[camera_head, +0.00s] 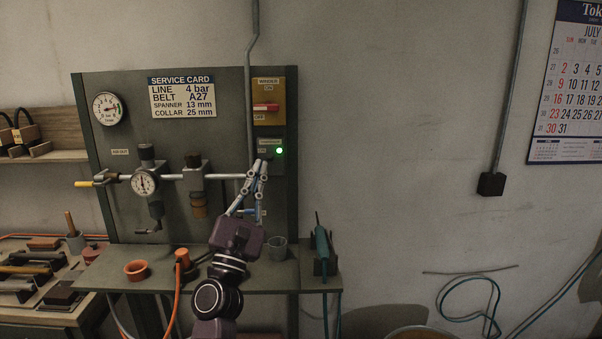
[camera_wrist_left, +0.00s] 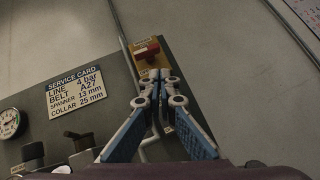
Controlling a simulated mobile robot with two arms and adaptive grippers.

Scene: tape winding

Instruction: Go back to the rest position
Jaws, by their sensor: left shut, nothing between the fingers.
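My left gripper (camera_head: 259,168) is raised in front of the green panel (camera_head: 225,110), its fingertips shut together just below and left of a lit green lamp (camera_head: 279,151). Nothing shows between the fingers. In the left wrist view the shut fingertips (camera_wrist_left: 159,75) overlap the lower part of the yellow winder switch plate (camera_wrist_left: 140,55). The switch's red handle (camera_head: 265,107) lies level across the plate in the head view. Whether the fingertips touch the panel cannot be told. My right gripper is in neither view.
The panel carries a service card (camera_head: 182,97), a gauge (camera_head: 110,109) and a pipe with valves (camera_head: 199,177). A shelf (camera_head: 200,283) below holds an orange ring (camera_head: 137,270), a grey cup (camera_head: 277,248) and a teal tool (camera_head: 322,250). A tool bench (camera_head: 50,318) stands left.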

